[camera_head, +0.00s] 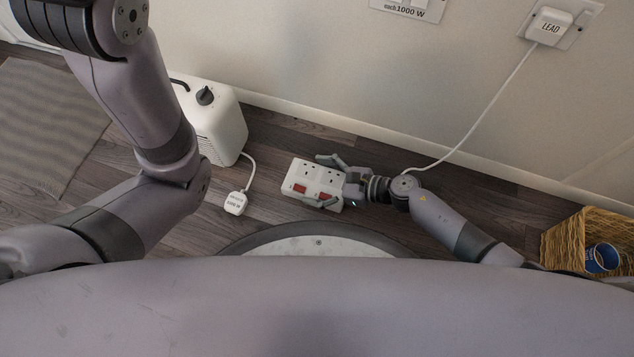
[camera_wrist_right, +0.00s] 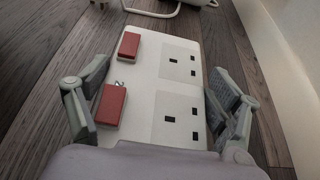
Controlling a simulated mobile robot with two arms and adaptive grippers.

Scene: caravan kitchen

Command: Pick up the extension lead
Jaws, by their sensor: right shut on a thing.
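The extension lead (camera_head: 312,176) is a white block with two sockets and two red switches, low over or on the dark wood floor; I cannot tell which. Its white cable (camera_head: 478,108) runs to a plug marked LEAD (camera_head: 549,27) in the wall socket at the upper right. My right gripper (camera_head: 328,180) has its fingers on both long sides of the block and is shut on it. In the right wrist view the block (camera_wrist_right: 150,85) fills the space between the grey fingers (camera_wrist_right: 158,110). My left arm comes in at the left, but its gripper is out of view.
A white heater-like box (camera_head: 218,122) with a black knob stands left of the lead. Its white plug (camera_head: 235,203) lies loose on the floor. A wicker basket (camera_head: 563,240) holding a blue cup-like thing (camera_head: 602,258) stands at the right. A patterned mat (camera_head: 45,125) lies at the left.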

